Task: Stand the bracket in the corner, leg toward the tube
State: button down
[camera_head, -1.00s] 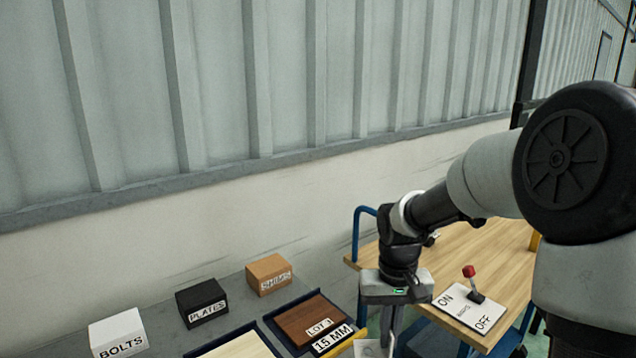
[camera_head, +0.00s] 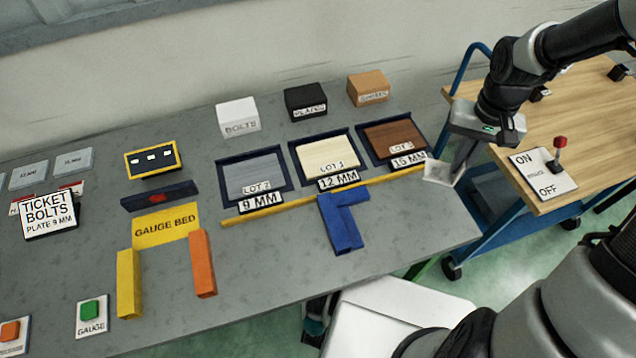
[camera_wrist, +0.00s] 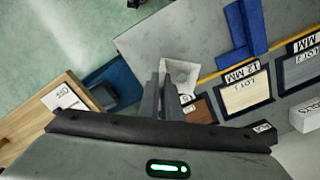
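A blue L-shaped piece, which looks like the bracket (camera_head: 343,230), lies on the grey table in front of the lot trays. It also shows at the top of the wrist view (camera_wrist: 250,25). My gripper (camera_head: 461,172) points down over the table's right end, well to the right of the blue piece. Its two fingers (camera_wrist: 164,95) show a narrow gap with nothing seen between them. A pale square (camera_head: 441,172) lies just beyond the fingertips; whether they touch it I cannot tell. I cannot single out a tube for certain.
A yellow strip (camera_head: 300,202) runs before trays of 9, 12 and 15 mm plates. A yellow block (camera_head: 129,284) and an orange block (camera_head: 202,264) flank the gauge bed sign (camera_head: 166,227). A wooden cart (camera_head: 570,110) with a switch stands right.

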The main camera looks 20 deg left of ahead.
jog(key=s+a+f+n+b, duration=0.2)
jog(key=s+a+b, duration=0.2)
jog(key=a, duration=0.6)
jog(key=s+a+f+n+b, duration=0.3)
jog(key=s+a+b, duration=0.1)
jog(key=a, duration=0.5)
jog(key=s+a+f+n+b, duration=0.2)
jog(key=s+a+b, duration=0.15)
jog(key=a, duration=0.65)
jog(key=shift+s+a+f+b, duration=0.1)
jog(key=shift+f+b, duration=0.35)
jog(key=shift+f, duration=2)
jog(key=shift+a+f+b, duration=0.1)
jog(key=shift+f+b, duration=0.35)
jog(key=shift+f, duration=2)
jog(key=shift+f, duration=0.1)
jog(key=shift+f, duration=0.15)
jog(key=c, duration=2.3)
grip_release()
jog(key=shift+d, duration=0.1)
jog(key=shift+o, duration=0.2)
